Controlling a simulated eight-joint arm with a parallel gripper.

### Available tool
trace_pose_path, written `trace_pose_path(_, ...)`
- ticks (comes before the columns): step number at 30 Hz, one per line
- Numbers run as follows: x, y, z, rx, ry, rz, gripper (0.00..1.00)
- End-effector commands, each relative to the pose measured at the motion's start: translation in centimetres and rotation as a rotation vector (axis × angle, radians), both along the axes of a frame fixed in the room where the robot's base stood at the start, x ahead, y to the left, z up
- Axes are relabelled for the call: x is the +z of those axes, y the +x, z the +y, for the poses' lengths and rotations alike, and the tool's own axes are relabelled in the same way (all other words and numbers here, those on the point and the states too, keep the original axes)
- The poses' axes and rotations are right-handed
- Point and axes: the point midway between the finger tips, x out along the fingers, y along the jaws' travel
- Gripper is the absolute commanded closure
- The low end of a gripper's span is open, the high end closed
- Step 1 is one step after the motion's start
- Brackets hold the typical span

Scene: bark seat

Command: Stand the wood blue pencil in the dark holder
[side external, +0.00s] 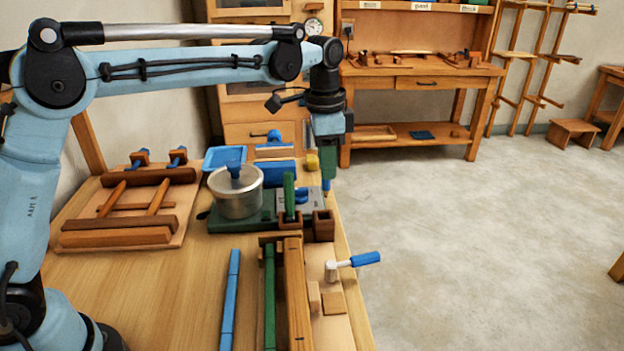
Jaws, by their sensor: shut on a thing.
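My gripper (327,165) points down above the right edge of the bench and is shut on a thin upright piece. I take this to be the wood blue pencil (326,186); its blue part shows just below the fingers and the rest is small and partly hidden. A small dark brown square holder (323,226) stands below it, near the bench edge. The pencil's lower end looks above or just behind the holder's top; I cannot tell whether it is inside. A second brown holder (290,218) to the left has a green upright piece (289,192) in it.
A metal pot (237,196) with a blue knob stands left of the holders. A blue strip (230,300) and long wooden rails (297,290) lie in front. A blue-handled crank (352,264) juts past the right edge. A wooden rack (130,205) lies at left.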

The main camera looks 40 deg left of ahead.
Motion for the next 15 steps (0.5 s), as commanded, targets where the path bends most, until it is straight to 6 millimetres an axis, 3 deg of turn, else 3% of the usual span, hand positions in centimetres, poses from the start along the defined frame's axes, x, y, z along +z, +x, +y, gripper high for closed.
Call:
trace_pose_path(8,-1.0,0.5,0.6,0.0,0.004,0.003,1.0)
trace_pose_path(15,-3.0,0.5,0.6,0.0,0.004,0.003,1.0)
